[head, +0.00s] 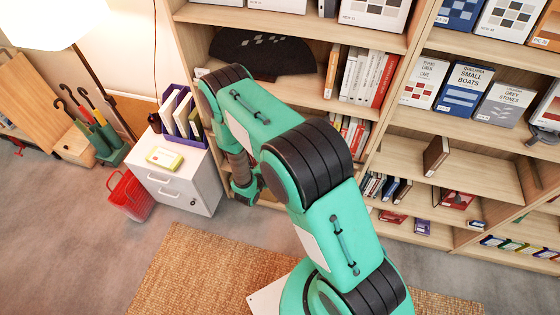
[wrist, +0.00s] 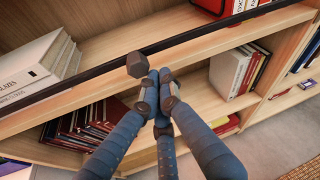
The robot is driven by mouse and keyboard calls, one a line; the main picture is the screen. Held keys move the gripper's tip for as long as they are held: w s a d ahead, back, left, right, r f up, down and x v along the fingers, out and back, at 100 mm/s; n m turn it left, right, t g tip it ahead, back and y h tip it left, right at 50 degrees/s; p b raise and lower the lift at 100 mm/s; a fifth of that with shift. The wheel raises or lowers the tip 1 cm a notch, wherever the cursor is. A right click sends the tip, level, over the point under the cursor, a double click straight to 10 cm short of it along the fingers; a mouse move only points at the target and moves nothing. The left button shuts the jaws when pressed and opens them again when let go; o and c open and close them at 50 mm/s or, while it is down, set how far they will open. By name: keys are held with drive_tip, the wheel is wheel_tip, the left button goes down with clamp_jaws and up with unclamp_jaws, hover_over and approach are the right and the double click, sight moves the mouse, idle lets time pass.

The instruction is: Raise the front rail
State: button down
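The front rail (wrist: 95,83) is a thin dark bar running slantwise along the front of a wooden bookcase shelf in the wrist view. A brown faceted knob (wrist: 138,65) sits on it. My gripper (wrist: 158,78) has blue-grey fingers drawn together, their tips just right of and below the knob. I cannot tell whether they touch the knob or rail, and nothing shows clearly between them. In the head view my gripper (head: 246,186) is low at the bookcase front beside the white cabinet, mostly hidden by my arm, and the rail cannot be made out there.
The white drawer cabinet (head: 183,184), with a yellow box (head: 164,158) on top, stands close left of my gripper. A red bin (head: 130,196) is farther left. Books (wrist: 238,75) fill parts of the shelves. A woven rug (head: 200,270) covers open floor in front.

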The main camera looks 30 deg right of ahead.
wheel_tip(320, 180, up, 5)
drive_tip(key=shift+w+f+p, duration=0.1)
drive_tip(key=shift+f+p, duration=0.05)
drive_tip(key=shift+p, duration=0.45)
drive_tip(key=shift+f, duration=0.1)
wheel_tip(320, 180, down, 4)
drive_tip(key=s+d+b, duration=0.1)
drive_tip(key=s+b, duration=0.1)
drive_tip(key=b, duration=0.1)
drive_tip(key=p+v, duration=0.1)
drive_tip(key=v, duration=0.8)
drive_tip(key=shift+a+r, duration=0.3)
drive_tip(key=shift+r, duration=0.05)
